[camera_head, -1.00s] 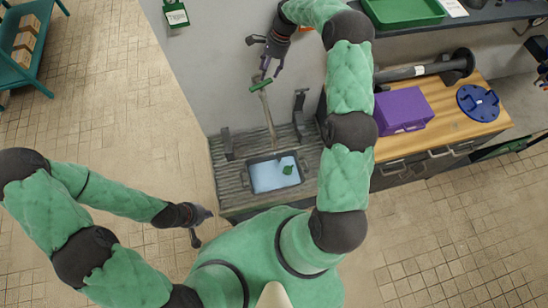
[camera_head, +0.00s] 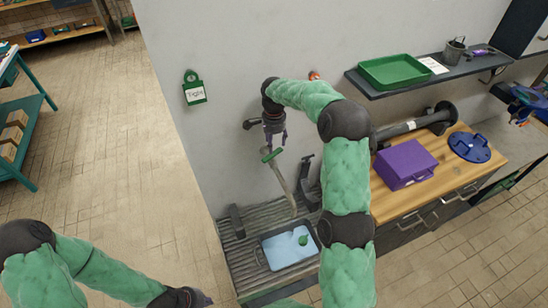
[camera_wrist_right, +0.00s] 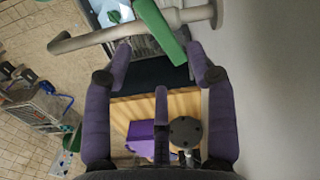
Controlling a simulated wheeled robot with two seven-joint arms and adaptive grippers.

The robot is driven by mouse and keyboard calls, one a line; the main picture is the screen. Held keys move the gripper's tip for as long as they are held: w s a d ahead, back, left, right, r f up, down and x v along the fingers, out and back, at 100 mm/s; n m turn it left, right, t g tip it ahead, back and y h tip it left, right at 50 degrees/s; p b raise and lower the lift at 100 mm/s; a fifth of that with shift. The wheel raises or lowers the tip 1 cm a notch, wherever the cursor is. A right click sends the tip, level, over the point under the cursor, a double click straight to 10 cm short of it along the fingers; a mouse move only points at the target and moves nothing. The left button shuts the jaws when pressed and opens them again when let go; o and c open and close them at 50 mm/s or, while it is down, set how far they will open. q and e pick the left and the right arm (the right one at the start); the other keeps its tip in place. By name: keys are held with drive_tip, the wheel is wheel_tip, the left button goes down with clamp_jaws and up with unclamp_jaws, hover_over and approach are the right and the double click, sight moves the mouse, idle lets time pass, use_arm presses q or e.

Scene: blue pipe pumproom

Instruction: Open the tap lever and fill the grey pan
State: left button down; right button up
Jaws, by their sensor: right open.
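The tap has a green lever (camera_head: 271,155) on top and a pale pipe spout (camera_head: 284,185) slanting down toward the pan. The grey pan (camera_head: 264,252) sits in the ribbed sink below, holding light-blue water and a small green object (camera_head: 302,240). My right gripper (camera_head: 274,142) is open just above the lever. In the right wrist view, the lever (camera_wrist_right: 160,30) lies just beyond and between the spread fingertips (camera_wrist_right: 160,52); contact is unclear. My left gripper (camera_head: 195,297) is low at the bottom edge, away from the sink; its fingers are cut off.
A wooden counter (camera_head: 425,200) right of the sink carries a purple box (camera_head: 404,163), a dark flanged pipe (camera_head: 415,125) and a blue disc (camera_head: 469,147). A shelf above holds a green tray (camera_head: 400,71). A green tag (camera_head: 194,90) hangs on the wall.

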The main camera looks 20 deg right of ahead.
sight(273, 155)
wheel_tip(273, 155, down, 8)
drive_tip(key=shift+a+r, duration=0.1)
drive_tip(key=shift+a, duration=0.05)
idle(0.3)
clamp_jaws()
